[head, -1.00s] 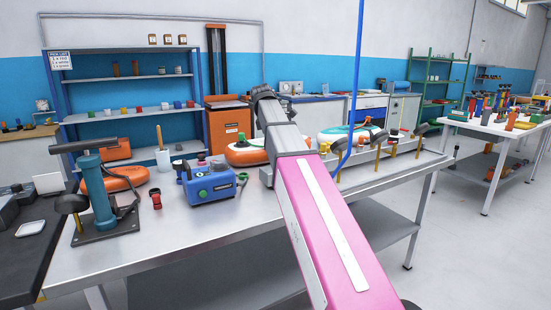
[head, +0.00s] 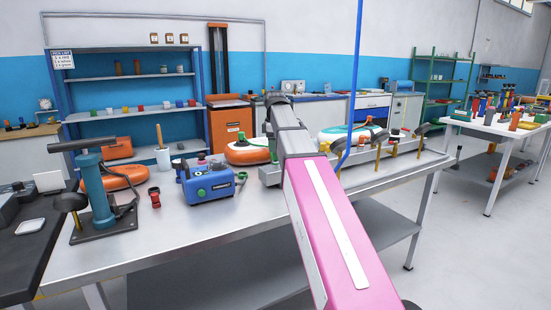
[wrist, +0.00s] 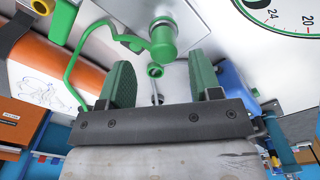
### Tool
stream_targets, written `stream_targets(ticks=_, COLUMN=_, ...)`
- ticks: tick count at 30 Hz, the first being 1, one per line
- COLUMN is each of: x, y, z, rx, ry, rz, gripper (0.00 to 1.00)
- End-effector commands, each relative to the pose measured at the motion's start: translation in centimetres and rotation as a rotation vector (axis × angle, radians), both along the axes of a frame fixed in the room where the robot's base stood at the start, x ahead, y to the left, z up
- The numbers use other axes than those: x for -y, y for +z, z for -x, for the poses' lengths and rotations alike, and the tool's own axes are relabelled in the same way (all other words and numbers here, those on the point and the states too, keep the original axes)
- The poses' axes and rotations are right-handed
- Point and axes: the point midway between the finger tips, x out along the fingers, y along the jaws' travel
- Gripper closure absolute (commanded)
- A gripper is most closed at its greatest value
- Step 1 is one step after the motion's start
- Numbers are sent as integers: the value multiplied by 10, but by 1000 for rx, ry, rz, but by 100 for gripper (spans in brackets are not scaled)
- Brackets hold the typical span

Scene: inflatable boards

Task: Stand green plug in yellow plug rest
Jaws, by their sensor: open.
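A green plug (wrist: 163,42) with a round body, a small ring at its lower end and a thin green cord shows in the wrist view. It lies just beyond and between the tips of my gripper (wrist: 161,66), whose two green-padded fingers are apart with nothing held between them. In the head view my own pink arm covers much of the middle of the bench, and I cannot make out the fingers there. I cannot pick out the yellow plug rest with certainty in either view.
A blue box with a green knob (head: 208,187) stands on the metal bench (head: 190,225), near a teal pump (head: 97,195). Orange inflatables (head: 248,151) and a teal-edged white one (head: 342,135) lie behind. The front of the bench is mostly bare.

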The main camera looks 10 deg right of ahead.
Motion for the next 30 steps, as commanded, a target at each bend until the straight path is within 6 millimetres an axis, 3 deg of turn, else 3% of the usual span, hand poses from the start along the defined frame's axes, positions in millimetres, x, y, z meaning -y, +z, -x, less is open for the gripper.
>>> stream_targets(ticks=9, x=1, y=-40, z=6, rx=-2, ry=0, rz=0, gripper=42)
stream_targets(ticks=16, x=1, y=-42, z=5, rx=-1, ry=0, rz=1, gripper=42)
stream_targets(ticks=17, x=1, y=-42, z=5, rx=-1, ry=0, rz=1, gripper=48)
stream_targets(ticks=21, x=1, y=-42, z=5, rx=-1, ry=0, rz=1, gripper=94)
stream_targets(ticks=24, x=1, y=-42, z=5, rx=-1, ry=0, rz=1, gripper=100)
stream_targets(ticks=30, x=1, y=-41, z=5, rx=0, ry=0, rz=1, gripper=100)
